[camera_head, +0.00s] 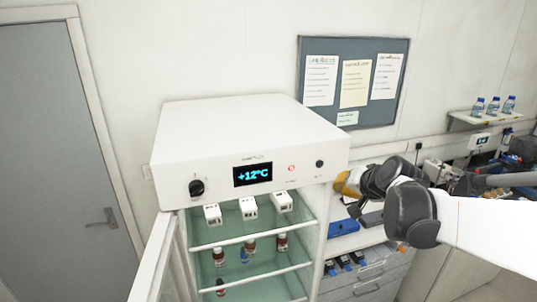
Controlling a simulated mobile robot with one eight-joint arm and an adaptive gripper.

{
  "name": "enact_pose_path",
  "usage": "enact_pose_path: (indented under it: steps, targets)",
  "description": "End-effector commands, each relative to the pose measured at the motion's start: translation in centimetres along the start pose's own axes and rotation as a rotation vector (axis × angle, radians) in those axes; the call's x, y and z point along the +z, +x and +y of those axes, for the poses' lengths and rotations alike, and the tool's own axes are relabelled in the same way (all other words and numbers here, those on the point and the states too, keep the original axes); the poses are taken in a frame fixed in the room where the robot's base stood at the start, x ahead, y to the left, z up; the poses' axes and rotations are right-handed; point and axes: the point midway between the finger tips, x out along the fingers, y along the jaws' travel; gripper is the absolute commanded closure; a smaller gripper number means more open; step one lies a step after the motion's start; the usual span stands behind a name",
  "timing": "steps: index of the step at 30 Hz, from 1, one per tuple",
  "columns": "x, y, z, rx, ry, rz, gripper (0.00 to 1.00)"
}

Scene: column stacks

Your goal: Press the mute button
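A white fridge-like cabinet (245,130) stands in the middle with a control panel along its top front. The panel has a black knob (197,187), a display (253,174) reading +12°C, a lit red ring (291,168) and a small round black button (319,163) at the right end. Labels under the red ring and black button are too small to read, so I cannot tell which is the mute button. My gripper (349,190) is at the end of my arm, right of the panel and apart from the black button. Its fingers are not clear.
The cabinet's door (153,262) stands open at left. White boxes (248,208) and brown bottles (219,257) sit on its shelves. A cluttered bench and drawers (368,279) lie behind my arm. A notice board (352,80) hangs above. Space before the panel is clear.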

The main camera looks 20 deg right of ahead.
Motion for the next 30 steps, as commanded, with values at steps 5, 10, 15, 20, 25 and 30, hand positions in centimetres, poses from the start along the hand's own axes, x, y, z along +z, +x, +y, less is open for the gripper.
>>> enact_pose_path:
  steps: [5,10,15,20,25,30]
  targets:
    - [0.1,0.0,0.0,0.0,0.0,-0.001,1.0]
    - [-0.1,0.4,-0.2,-0.001,-0.001,-0.001,1.0]
    - [-0.8,1.9,-1.0,-0.001,-0.002,-0.002,1.0]
    - [-1.9,3.8,-2.1,-0.002,-0.002,-0.002,1.0]
    - [-2.8,5.6,-2.9,-0.001,-0.002,-0.001,1.0]
    - [-3.4,6.7,-3.5,-0.001,-0.002,-0.001,1.0]
